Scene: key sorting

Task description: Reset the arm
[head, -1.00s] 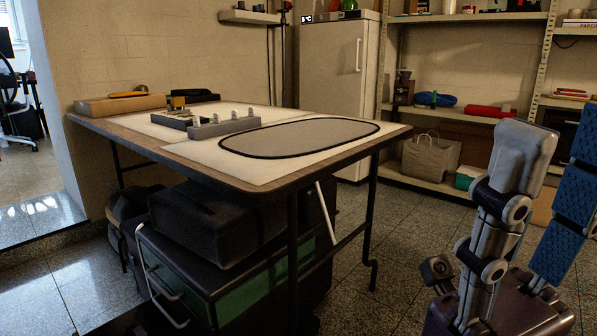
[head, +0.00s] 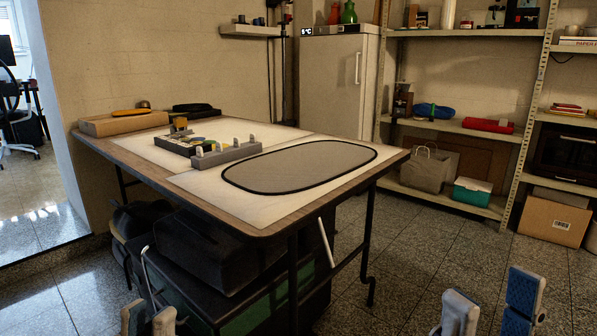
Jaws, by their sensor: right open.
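My right gripper (head: 490,308) is low at the bottom right of the head view, over the floor and apart from the table. Its grey and blue fingers point up and stand well apart, with nothing between them.
A table (head: 150,160) bears a dark-rimmed oval mat (head: 300,168), a grey compartment tray (head: 228,155) and a tan block (head: 122,123). A drawer unit (head: 265,318) stands beneath. A fridge (head: 332,85), shelves (head: 440,127) and a cardboard box (head: 553,220) stand behind. Floor is clear at right.

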